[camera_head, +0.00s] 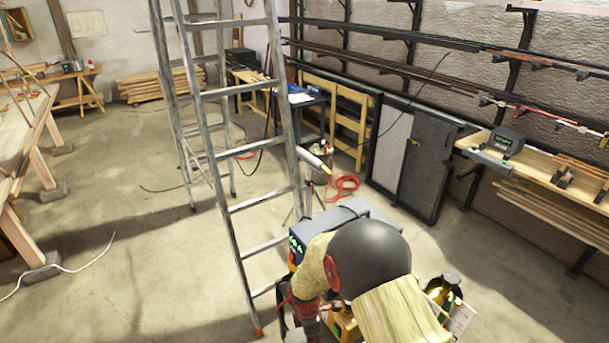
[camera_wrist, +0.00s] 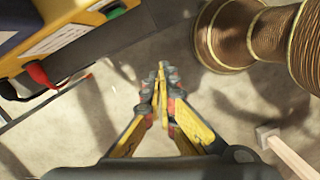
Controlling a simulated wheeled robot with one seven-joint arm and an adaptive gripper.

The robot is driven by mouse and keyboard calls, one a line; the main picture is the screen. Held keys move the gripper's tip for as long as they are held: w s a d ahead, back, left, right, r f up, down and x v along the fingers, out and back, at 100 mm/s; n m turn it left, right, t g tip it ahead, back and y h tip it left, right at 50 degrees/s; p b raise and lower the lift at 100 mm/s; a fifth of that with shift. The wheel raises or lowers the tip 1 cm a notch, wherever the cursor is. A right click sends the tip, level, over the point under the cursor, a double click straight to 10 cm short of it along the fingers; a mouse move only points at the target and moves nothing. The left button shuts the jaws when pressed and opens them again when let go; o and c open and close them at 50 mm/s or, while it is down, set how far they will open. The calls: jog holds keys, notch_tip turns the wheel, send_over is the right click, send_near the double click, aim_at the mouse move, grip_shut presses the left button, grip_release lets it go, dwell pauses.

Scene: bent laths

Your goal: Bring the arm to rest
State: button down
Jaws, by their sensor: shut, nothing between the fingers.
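My gripper (camera_wrist: 161,72) shows in the middle of the wrist view. Its yellow, grey and red fingers come together at the tips, with nothing between them. Bare concrete floor (camera_wrist: 85,125) lies beyond the fingers. In the head view my arm is at the lower middle, with a dark rounded joint (camera_head: 370,258) and a pale wood-coloured link. The arm is bent. I cannot make out the fingers in the head view.
A metal stepladder (camera_head: 222,150) stands close on the left of my arm. Wooden trestles (camera_head: 40,145) are at far left. A red hose (camera_head: 343,186) lies on the floor behind. A rack with long stock (camera_head: 430,70) lines the right wall. Open floor (camera_head: 130,250) is at left.

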jog(key=s+d+r+m+t+b, duration=0.2)
jog(key=s+d+r+m, duration=0.3)
jog(key=r, duration=0.5)
jog(key=s+d+r+m+t+y+b, duration=0.1)
jog(key=s+d+r+m+t+b, duration=0.1)
jog(key=s+d+r+m+b, duration=0.3)
jog(key=s+d+r+m+t+b, duration=0.1)
jog(key=s+d+r+m+b, duration=0.2)
jog(key=s+r+m, duration=0.7)
notch_tip(320, 180, up, 6)
jog(key=s+d, duration=0.1)
jog(key=d, duration=0.1)
jog(key=shift+s+d+t, duration=0.25)
jog(key=shift+d+t, duration=0.15)
jog(key=c, duration=2.5)
grip_release()
